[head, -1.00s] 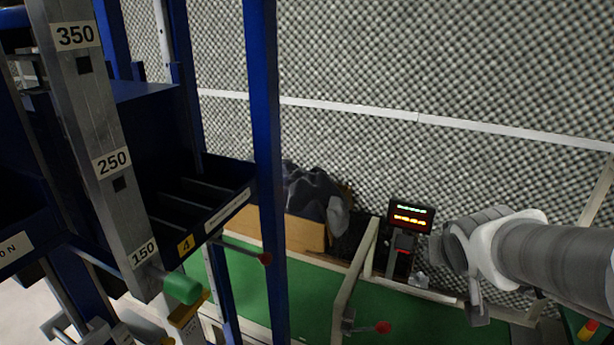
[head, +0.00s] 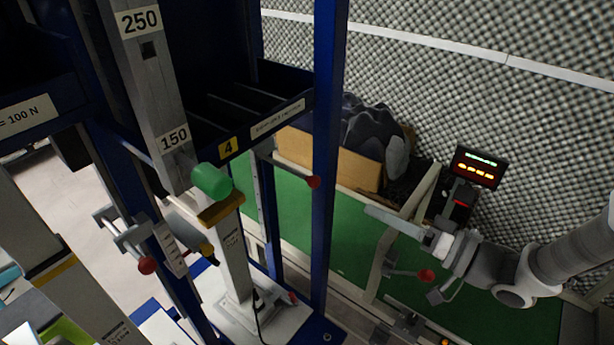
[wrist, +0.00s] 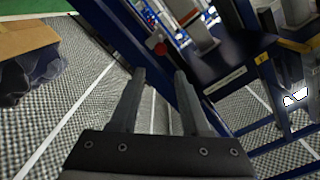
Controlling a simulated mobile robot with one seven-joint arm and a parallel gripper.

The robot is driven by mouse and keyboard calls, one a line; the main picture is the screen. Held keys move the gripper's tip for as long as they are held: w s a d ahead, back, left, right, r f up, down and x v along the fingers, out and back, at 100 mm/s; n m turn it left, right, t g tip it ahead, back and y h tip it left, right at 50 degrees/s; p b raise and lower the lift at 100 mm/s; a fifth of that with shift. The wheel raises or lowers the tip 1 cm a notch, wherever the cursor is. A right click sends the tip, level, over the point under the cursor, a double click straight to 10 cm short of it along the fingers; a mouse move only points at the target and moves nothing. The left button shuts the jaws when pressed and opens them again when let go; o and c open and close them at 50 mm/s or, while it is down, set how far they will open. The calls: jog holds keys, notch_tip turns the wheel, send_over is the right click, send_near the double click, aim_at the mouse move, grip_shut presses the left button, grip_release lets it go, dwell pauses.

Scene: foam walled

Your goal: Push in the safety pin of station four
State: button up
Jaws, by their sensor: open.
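Station four is marked by a yellow label "4" (head: 228,148) on a dark blue tray front. A green cylindrical knob (head: 211,181) sticks out near the foot of the scaled grey column (head: 150,90), just below its "150" mark; it looks like the pin, but I cannot tell how deep it sits. A rod with a red ball (head: 313,182) is to its right. My gripper (head: 370,212) is right of the blue frame, well apart from the knob. In the wrist view my gripper (wrist: 160,75) is open and empty, and the "4" label (wrist: 262,57) is at right.
A blue upright (head: 327,140) stands between my gripper and the green knob. A display (head: 479,168) with lit digits and another red knob (head: 426,276) are near my arm.

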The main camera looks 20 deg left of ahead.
aim_at(310, 179)
jog(key=b+x, duration=0.2)
jog(key=x, duration=1.5)
jog(key=shift+a, duration=0.15)
grip_shut()
dwell(0.8)
